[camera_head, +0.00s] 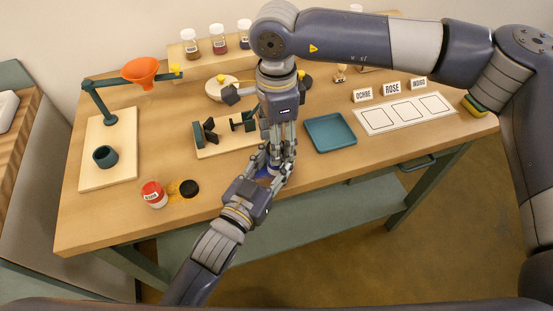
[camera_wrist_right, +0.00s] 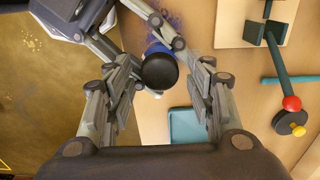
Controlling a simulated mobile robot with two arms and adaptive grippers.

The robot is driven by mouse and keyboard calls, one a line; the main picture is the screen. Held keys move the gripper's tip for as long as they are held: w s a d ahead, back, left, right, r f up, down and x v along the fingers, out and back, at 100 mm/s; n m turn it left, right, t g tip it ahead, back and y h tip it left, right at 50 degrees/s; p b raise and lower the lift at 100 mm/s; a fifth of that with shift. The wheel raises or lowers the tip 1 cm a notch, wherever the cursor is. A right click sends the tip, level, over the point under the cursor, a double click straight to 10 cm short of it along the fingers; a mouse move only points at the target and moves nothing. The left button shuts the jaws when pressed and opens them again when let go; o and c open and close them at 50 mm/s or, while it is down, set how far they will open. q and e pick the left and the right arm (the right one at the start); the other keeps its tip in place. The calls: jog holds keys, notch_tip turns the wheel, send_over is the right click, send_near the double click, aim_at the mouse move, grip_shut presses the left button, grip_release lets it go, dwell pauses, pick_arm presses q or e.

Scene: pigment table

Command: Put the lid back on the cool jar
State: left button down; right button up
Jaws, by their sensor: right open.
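The blue jar (camera_head: 265,173) stands near the table's front edge, largely hidden by both grippers. In the right wrist view its blue part (camera_wrist_right: 157,48) shows behind a round black lid (camera_wrist_right: 160,71). The lid covers the jar from this angle; I cannot tell whether it is seated. My left gripper (camera_head: 264,168) has its fingers on either side of the jar, closed on it. My right gripper (camera_head: 281,168) points down from above, open, with its fingers on both sides of the lid and a gap visible to each side.
A red-and-white jar (camera_head: 153,195) and a loose black lid (camera_head: 189,189) stand at front left by ochre powder. Blue powder (camera_wrist_right: 175,20) lies near the blue jar. A teal tray (camera_head: 330,133) is to the right, a funnel stand (camera_head: 108,160) to the left.

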jog(key=shift+f, duration=0.15)
jog(key=shift+c, duration=0.4)
jog(key=c, duration=1)
jog(key=shift+c, duration=0.2)
jog(key=o, duration=1.2)
jog(key=shift+o, duration=0.2)
